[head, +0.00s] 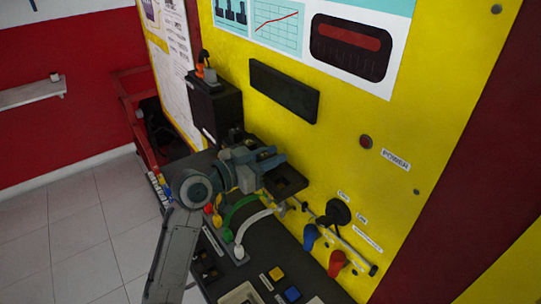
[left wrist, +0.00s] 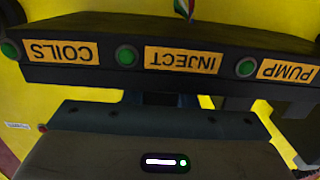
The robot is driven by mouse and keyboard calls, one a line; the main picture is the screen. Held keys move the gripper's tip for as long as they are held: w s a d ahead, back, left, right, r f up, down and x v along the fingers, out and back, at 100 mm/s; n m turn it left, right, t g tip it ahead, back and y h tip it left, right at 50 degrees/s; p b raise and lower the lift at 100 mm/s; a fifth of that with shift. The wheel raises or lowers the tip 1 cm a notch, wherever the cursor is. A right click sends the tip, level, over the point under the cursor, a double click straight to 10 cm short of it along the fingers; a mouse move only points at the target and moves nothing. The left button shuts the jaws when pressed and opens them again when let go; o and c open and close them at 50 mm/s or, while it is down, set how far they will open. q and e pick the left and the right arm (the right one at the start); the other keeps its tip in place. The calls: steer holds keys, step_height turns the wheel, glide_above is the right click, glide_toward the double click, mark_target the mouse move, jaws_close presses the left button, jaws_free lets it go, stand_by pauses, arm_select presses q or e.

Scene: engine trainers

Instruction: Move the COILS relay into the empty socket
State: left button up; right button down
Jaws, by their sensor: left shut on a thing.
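My left gripper (head: 268,168) is in front of the yellow panel, above the hoses. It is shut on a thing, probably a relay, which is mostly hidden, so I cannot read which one. In the left wrist view the gripper body (left wrist: 165,150) is close to a black housing (left wrist: 225,36) with upside-down labels: COILS (left wrist: 60,51), INJECT (left wrist: 183,60) and PUMP (left wrist: 288,70). The gripper lies in front of the INJECT part. A green light shows beside each label. The relay sockets are hidden, and I cannot tell whether the held thing touches one. My right gripper is not in view.
A black box (head: 216,112) with an orange-topped item stands behind the gripper. A dark tray-like part (head: 286,182) is just right of it. Green and white hoses (head: 246,218) run below. Blue (head: 310,236) and red (head: 336,263) knobs are to the right. Open floor (head: 75,235) lies left.

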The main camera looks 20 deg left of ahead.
mark_target(259, 158)
arm_select(q)
steer(key=o, duration=0.7)
steer(key=shift+o, duration=0.2)
steer(key=shift+r+p+v, duration=0.2)
steer(key=shift+r+v, duration=0.05)
steer(key=shift+v, duration=0.9)
steer(key=shift+r+p+v, duration=0.2)
steer(key=shift+v, duration=0.95)
step_height(259, 158, up, 7)
steer(key=p, duration=0.5)
steer(key=shift+r+p, duration=0.2)
steer(key=shift+p, duration=0.2)
